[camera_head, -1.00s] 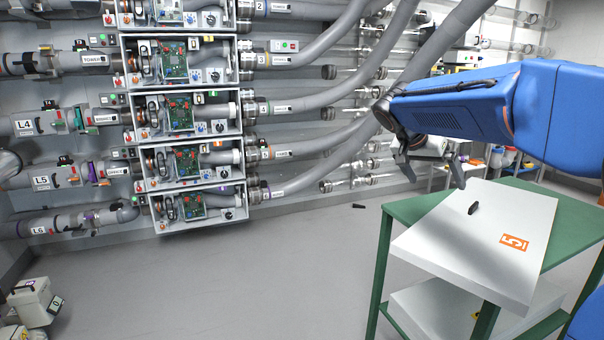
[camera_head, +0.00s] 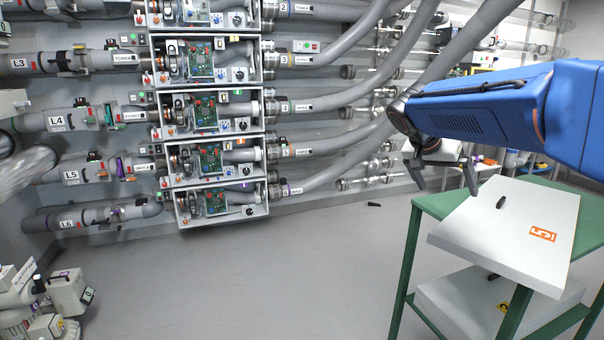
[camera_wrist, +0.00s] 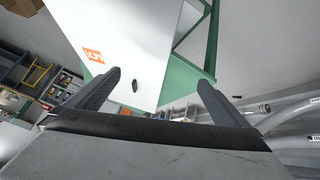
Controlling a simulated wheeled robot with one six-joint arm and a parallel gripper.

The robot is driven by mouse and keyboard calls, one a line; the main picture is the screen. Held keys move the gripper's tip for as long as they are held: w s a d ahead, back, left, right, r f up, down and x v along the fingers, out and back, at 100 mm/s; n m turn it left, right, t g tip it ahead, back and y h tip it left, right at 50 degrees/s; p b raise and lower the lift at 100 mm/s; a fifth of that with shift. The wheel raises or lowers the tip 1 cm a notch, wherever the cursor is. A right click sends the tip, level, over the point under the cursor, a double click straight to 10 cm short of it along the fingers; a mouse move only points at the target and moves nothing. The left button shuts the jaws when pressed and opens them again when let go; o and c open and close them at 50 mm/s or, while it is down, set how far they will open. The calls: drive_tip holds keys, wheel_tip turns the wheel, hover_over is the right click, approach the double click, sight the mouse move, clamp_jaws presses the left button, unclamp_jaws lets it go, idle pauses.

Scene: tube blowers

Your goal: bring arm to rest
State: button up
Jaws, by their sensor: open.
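My blue arm (camera_head: 480,112) reaches in from the right edge in the head view. My gripper (camera_head: 444,182) hangs at its end, beside and above the left edge of the green table. Its two fingers are spread, with nothing between them. In the wrist view my gripper (camera_wrist: 160,88) also shows its two dark fingers wide apart and empty. Beyond them are the white panel and the table.
The green table (camera_head: 402,262) carries a white panel (camera_head: 470,240) with an orange 5 mark and a small dark object (camera_head: 500,202). Another small dark object (camera_head: 374,204) lies on the floor. Pipes and open boxes (camera_head: 208,110) line the wall. The floor (camera_head: 270,275) between is clear.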

drive_tip(key=s+a+f+n+y, duration=0.2)
drive_tip(key=s+f, duration=0.4)
drive_tip(key=s, duration=0.5)
drive_tip(key=s+a+f+n+t+y, duration=0.1)
drive_tip(key=s+a+f+n+y, duration=0.1)
drive_tip(key=s+f, duration=0.4)
drive_tip(key=s+a+f+n+y, duration=0.2)
drive_tip(key=s+a+f+n, duration=0.2)
drive_tip(key=s, duration=1.2)
wheel_tip(320, 180, down, 3)
drive_tip(key=shift+r+n+y, duration=0.1)
drive_tip(key=shift+n+y, duration=0.3)
drive_tip(key=shift+n, duration=0.2)
drive_tip(key=shift+a, duration=0.1)
